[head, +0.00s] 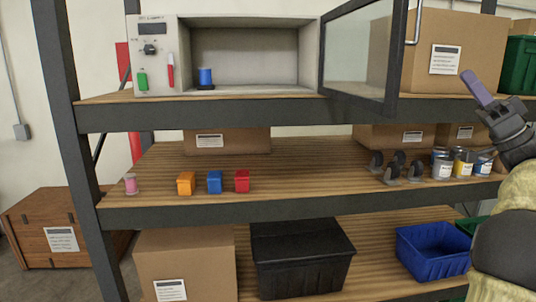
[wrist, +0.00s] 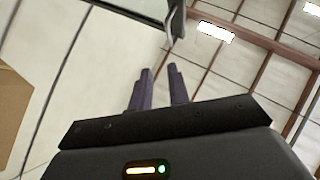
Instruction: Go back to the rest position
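My gripper (head: 472,84) is raised at the right of the head view, level with the top shelf and right of the open cabinet door (head: 362,52). In the wrist view my gripper (wrist: 160,68) shows two purple fingers with a gap between them, empty. It points up toward the ceiling, with part of a dark frame beyond the tips. The grey cabinet (head: 158,82) stands on the top shelf. A blue cylinder (head: 205,76) on a dark base stands inside it.
The middle shelf (head: 300,180) holds a pink piece (head: 130,184), orange (head: 186,183), blue (head: 214,182) and red (head: 242,181) blocks, dark wheeled pieces (head: 391,173) and cans (head: 442,167). A cardboard box (head: 480,55) stands behind my gripper. Bins (head: 432,250) sit below.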

